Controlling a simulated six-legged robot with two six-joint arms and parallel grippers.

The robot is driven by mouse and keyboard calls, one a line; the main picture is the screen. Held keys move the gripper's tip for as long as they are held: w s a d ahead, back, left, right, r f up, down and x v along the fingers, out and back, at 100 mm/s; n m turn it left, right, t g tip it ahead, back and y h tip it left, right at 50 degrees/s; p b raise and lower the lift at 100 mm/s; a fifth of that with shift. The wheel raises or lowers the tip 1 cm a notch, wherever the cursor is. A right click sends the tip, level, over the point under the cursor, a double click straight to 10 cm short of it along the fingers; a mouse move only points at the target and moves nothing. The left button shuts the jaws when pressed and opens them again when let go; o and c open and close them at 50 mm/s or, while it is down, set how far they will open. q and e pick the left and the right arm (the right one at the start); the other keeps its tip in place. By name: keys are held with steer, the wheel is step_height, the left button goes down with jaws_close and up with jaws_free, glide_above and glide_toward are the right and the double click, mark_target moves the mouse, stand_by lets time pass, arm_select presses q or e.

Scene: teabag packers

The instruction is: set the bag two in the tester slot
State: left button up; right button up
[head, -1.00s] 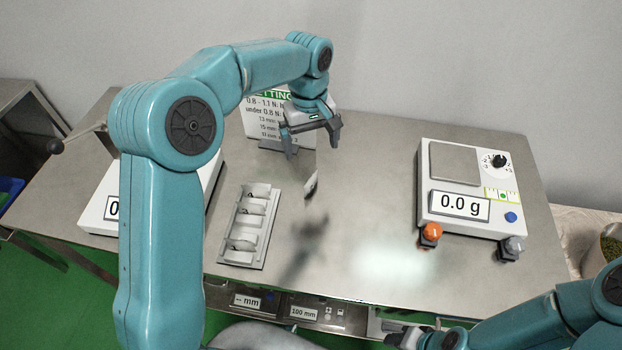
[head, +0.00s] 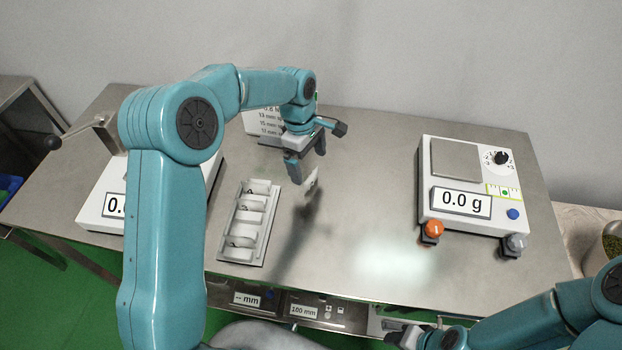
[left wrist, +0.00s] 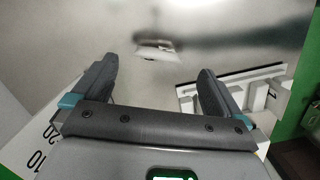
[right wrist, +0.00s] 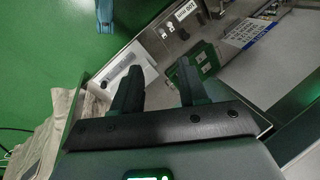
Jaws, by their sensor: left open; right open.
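A small white bag (head: 312,182) stands by itself on the steel table, right of the grey rack (head: 263,258); it also shows in the left wrist view (left wrist: 157,48), ahead of the fingers. The rack holds several white bags (head: 241,229) in its compartments. I cannot read which bag is two. My left gripper (head: 307,160) is open and empty above and behind the lone bag, apart from it. My right gripper (right wrist: 160,70) is open and empty over the table's front edge. A white device (head: 98,218) with a lever, at the left, is partly hidden by my left arm.
A white scale (head: 480,223) reading 0.0 g stands at the right, with an orange button (head: 432,230) in front. Display panels (head: 303,310) line the front edge.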

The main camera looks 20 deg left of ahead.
mark_target(311, 173)
arm_select(q)
steer(key=f, duration=0.5)
steer(key=shift+d+f+p, duration=0.2)
steer(key=shift+d+p, duration=0.15)
steer(key=shift+p, duration=0.05)
steer(key=shift+c, duration=0.3)
steer(key=shift+w, duration=0.1)
steer(key=c, duration=1)
steer(key=shift+c, duration=0.3)
steer(key=shift+r, duration=0.2)
